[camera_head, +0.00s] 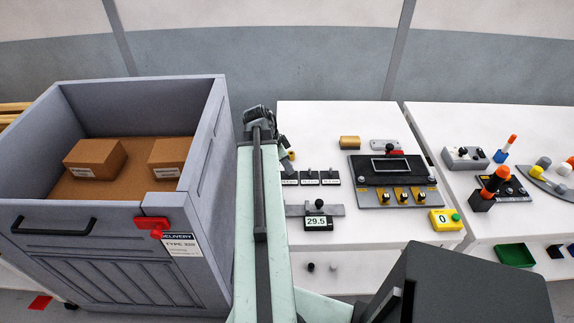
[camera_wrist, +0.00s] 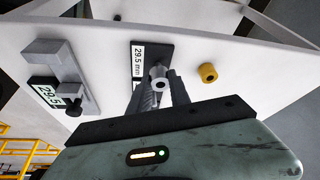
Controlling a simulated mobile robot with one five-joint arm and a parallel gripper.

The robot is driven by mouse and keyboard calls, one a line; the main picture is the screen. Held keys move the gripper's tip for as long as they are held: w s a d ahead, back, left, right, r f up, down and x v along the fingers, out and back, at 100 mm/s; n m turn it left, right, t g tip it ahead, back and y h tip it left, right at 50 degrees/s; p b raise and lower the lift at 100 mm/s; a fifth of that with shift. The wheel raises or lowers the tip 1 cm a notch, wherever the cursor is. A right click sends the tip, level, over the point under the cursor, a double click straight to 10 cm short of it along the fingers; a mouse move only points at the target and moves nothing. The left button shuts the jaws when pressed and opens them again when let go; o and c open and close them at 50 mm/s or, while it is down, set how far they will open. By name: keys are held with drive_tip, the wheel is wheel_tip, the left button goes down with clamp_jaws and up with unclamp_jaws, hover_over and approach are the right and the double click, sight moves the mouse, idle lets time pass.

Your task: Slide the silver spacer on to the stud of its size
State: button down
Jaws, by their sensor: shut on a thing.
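My gripper (camera_wrist: 158,88) is shut on the silver spacer (camera_wrist: 158,73), a short grey ring whose dark hole faces the wrist camera. In the wrist view the spacer is in front of a black plate (camera_wrist: 152,52) labelled 29.5 mm. I cannot tell whether the spacer is around the stud or apart from it; the stud is hidden behind it. In the head view my gripper (camera_head: 285,145) is at the left edge of the white table, just behind the row of small black stud plates (camera_head: 310,181). The spacer cannot be made out there.
A brass ring (camera_wrist: 208,72) is right of the plate in the wrist view. A grey gauge (camera_wrist: 62,62) reading 29.5 is at left; its display (camera_head: 318,222) shows in front of the plates in the head view. A black fixture (camera_head: 394,180) stands right. A grey crate (camera_head: 110,240) is left.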

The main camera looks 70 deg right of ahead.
drive_tip(key=shift+f+b, duration=1)
drive_tip(key=shift+f, duration=0.1)
drive_tip(key=c, duration=1.1)
unclamp_jaws()
drive_tip(key=p+v, duration=0.7)
drive_tip(key=v, duration=0.1)
drive_tip(key=shift+f, duration=0.1)
